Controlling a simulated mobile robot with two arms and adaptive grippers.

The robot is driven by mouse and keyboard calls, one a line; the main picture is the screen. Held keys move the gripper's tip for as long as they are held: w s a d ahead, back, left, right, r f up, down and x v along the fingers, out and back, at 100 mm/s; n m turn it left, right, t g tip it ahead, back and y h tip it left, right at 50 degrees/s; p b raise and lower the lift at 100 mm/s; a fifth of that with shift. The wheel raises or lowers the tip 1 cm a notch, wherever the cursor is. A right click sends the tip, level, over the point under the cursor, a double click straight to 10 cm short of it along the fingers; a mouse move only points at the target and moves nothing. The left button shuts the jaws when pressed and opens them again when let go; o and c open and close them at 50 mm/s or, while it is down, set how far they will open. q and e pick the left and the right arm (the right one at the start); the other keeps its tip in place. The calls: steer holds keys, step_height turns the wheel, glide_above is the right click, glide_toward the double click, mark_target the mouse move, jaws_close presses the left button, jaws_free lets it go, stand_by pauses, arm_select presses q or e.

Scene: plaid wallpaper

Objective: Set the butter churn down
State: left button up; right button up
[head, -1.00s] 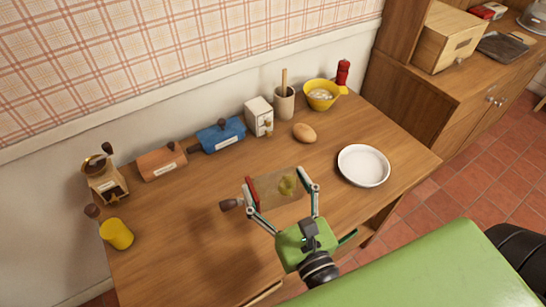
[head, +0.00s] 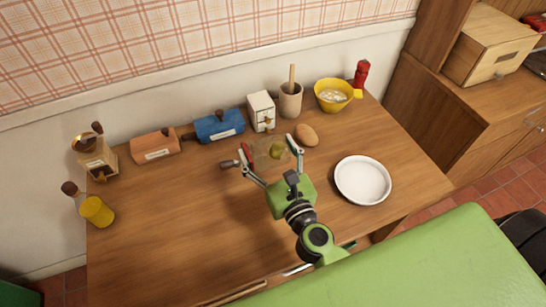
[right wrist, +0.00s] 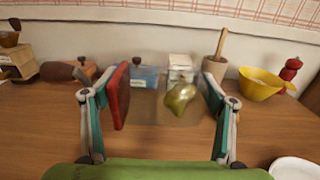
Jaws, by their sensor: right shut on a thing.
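The butter churn (head: 268,154) is a clear, faintly tinted body with a red lid and a crank with a dark wooden knob; a yellow-green lump shows in or through it. It lies sideways, lid to the left, between the fingers of my right gripper (head: 272,160), which is shut on it. In the right wrist view the red lid (right wrist: 120,95) is beside the left finger and the clear body spans the fingers. The churn is over the wooden table (head: 190,230), near the back row; I cannot tell whether it touches the table. My left gripper is not in view.
Behind the churn stand a blue box (head: 219,126), a white box (head: 261,108) and a utensil pot (head: 290,100). An egg-like brown thing (head: 306,135) is close on the right. A white plate (head: 362,180) lies farther right. The table's left front is clear.

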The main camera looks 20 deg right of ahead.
steer(key=w+d+f, duration=0.1)
steer(key=w+f+b, duration=0.1)
steer(key=f, duration=0.1)
steer(key=w+d+f+b, duration=0.1)
steer(key=f, duration=0.1)
steer(key=shift+d+f, duration=0.1)
steer(key=shift+d, duration=0.2)
steer(key=f+b, duration=0.2)
steer(key=shift+w+d+f, duration=0.2)
steer(key=shift+f, duration=0.55)
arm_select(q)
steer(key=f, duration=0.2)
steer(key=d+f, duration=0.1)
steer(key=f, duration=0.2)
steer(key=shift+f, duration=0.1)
arm_select(e)
steer(key=shift+f+b, duration=0.15)
steer(key=shift+b, duration=0.25)
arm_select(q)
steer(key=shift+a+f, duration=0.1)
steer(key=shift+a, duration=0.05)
arm_select(e)
steer(key=o, duration=1.4)
